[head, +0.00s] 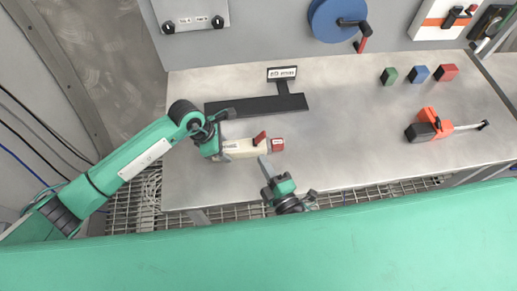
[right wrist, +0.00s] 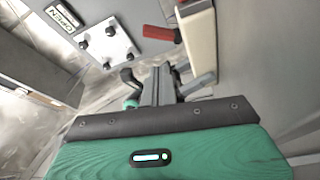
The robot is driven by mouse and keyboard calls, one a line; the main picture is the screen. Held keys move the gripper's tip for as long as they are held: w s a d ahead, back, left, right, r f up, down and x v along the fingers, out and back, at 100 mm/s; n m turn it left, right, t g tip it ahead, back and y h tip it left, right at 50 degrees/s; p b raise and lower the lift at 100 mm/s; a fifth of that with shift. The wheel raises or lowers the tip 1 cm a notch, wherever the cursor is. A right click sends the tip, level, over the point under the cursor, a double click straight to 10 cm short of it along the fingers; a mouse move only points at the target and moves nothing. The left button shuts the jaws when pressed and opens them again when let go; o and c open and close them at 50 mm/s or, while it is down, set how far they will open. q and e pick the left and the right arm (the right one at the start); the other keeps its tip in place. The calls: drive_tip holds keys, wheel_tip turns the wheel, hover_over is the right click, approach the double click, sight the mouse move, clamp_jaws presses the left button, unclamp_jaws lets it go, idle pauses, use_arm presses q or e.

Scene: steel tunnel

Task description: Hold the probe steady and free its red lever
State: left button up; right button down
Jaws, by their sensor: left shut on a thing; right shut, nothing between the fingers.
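The probe (head: 244,149) is a cream bar with a red end cap (head: 277,144), lying level over the front of the steel table. Its red lever (head: 260,138) sticks up and away from the body near the cap. My left gripper (head: 224,151) is shut on the probe's left end. My right gripper (head: 264,162) is shut and empty, just in front of the probe near the lever end. In the right wrist view the probe (right wrist: 200,45) stands at the upper right, with the lever (right wrist: 158,33) beyond my right fingertips (right wrist: 160,75). I cannot tell whether the fingertips touch the probe.
A black stand with a label (head: 255,106) lies behind the probe on the table (head: 345,130). Green (head: 389,75), blue (head: 418,73) and red (head: 447,72) blocks stand at the back right. An orange and black tool (head: 425,127) lies at right. The table's middle is clear.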

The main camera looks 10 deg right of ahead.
drive_tip(key=shift+v, duration=1.45)
drive_tip(key=shift+a+f, duration=0.15)
use_arm(q)
drive_tip(key=o, duration=1.2)
drive_tip(key=shift+c, duration=0.2)
